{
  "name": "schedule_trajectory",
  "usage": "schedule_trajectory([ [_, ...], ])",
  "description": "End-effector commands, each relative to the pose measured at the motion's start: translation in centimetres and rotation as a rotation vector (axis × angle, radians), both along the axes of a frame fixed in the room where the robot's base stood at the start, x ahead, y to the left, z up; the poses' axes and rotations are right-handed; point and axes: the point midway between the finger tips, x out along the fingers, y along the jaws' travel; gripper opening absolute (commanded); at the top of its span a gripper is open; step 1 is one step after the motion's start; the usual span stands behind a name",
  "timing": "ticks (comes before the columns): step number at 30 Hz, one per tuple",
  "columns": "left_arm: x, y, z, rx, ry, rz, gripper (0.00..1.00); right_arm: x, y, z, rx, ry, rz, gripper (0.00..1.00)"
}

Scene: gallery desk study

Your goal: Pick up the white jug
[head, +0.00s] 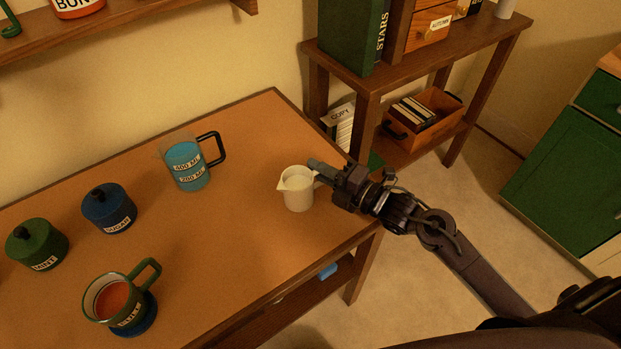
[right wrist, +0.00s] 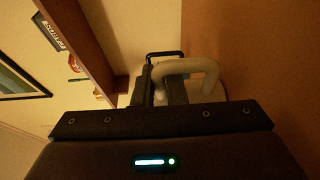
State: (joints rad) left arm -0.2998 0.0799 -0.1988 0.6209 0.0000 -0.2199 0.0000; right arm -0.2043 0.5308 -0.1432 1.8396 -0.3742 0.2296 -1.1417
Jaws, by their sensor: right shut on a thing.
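The white jug (head: 297,190) is upright at the right part of the wooden desk (head: 240,240), with its spout to the left and pale contents inside. My right gripper (head: 318,172) reaches in from the right and is shut on the jug's handle. In the right wrist view the jug's pale handle (right wrist: 188,66) passes between the fingers (right wrist: 168,92). I cannot tell whether the jug's base touches the desk. My left gripper is in neither view.
A measuring jug of blue liquid (head: 187,166) stands left of the white jug. Further left are a blue sugar pot (head: 109,212), a green mint pot (head: 36,248) and a green mug (head: 118,302) on a blue coaster. A shelf unit (head: 455,45) stands behind.

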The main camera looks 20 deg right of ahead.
Motion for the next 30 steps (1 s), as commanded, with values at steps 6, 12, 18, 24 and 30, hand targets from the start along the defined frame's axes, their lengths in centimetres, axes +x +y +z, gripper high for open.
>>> schedule_trajectory([
  [6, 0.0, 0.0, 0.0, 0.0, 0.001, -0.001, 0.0, 0.0, -0.1, 1.0, -0.005, 0.001, -0.002, 0.0],
  [12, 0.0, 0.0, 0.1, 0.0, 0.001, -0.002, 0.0, 0.0, -0.1, 4.7, -0.005, -0.004, 0.0, 0.0],
  [18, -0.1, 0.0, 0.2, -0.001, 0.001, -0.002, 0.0, 0.0, -0.1, 10.7, -0.006, -0.009, 0.0, 0.0],
  [24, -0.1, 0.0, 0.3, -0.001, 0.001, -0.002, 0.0, 0.0, -0.1, 15.9, -0.005, -0.007, -0.001, 0.0],
  [30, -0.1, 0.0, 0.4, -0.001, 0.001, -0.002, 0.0, 0.0, 0.0, 19.0, -0.003, -0.003, 0.0, 0.0],
])
